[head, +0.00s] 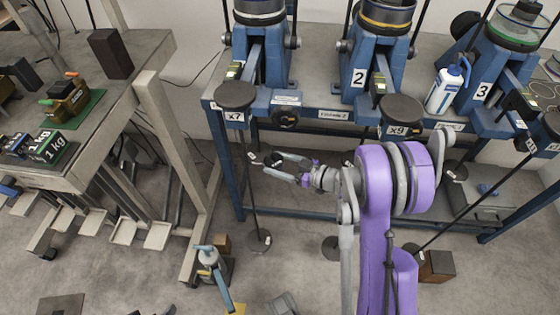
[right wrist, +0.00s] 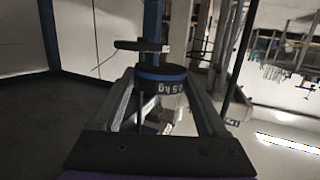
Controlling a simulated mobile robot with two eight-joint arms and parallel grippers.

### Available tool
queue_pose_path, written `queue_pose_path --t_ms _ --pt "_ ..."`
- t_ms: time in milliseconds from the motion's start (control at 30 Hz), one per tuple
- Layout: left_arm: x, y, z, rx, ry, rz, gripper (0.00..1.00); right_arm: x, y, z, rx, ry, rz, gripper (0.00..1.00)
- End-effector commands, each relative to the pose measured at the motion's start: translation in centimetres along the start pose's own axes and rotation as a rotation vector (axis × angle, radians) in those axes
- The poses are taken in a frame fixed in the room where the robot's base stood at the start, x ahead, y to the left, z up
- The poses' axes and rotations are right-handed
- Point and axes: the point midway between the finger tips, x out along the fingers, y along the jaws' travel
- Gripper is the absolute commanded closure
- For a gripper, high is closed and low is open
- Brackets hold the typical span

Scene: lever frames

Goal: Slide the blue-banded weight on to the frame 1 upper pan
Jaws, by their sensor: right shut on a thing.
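My right gripper (head: 272,164) reaches left in front of the leftmost blue lever frame. Its fingers, also in the right wrist view (right wrist: 158,82), are shut on a dark round weight (right wrist: 160,88) with a blue band and pale lettering. In the head view the weight (head: 271,157) is small and dark. A dark round pan (right wrist: 140,46) shows close beside the weight in the wrist view; I cannot tell whether they touch. In the head view a tagged pan (head: 254,161) sits on the left hanging rod, just left of the weight. My left gripper is out of view.
A dark disc marked X7 (head: 235,95) is above the rod, and a low pan (head: 258,241) is below. Frames 2 (head: 360,77) and 3 (head: 484,91) stand to the right. A white bottle (head: 444,90) stands between them. A side table (head: 95,160) is at left.

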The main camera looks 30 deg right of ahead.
Motion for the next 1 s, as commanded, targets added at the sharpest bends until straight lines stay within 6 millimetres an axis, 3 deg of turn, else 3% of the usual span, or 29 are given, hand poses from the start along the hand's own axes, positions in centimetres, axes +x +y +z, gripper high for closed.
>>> queue_pose_path --t_ms 567,1000 --pt "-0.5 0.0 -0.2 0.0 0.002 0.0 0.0 3.1 1.3 -0.7 0.001 0.001 -0.001 0.98" --pt "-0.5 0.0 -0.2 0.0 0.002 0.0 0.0 3.6 1.6 -0.8 0.001 0.001 0.001 0.98"
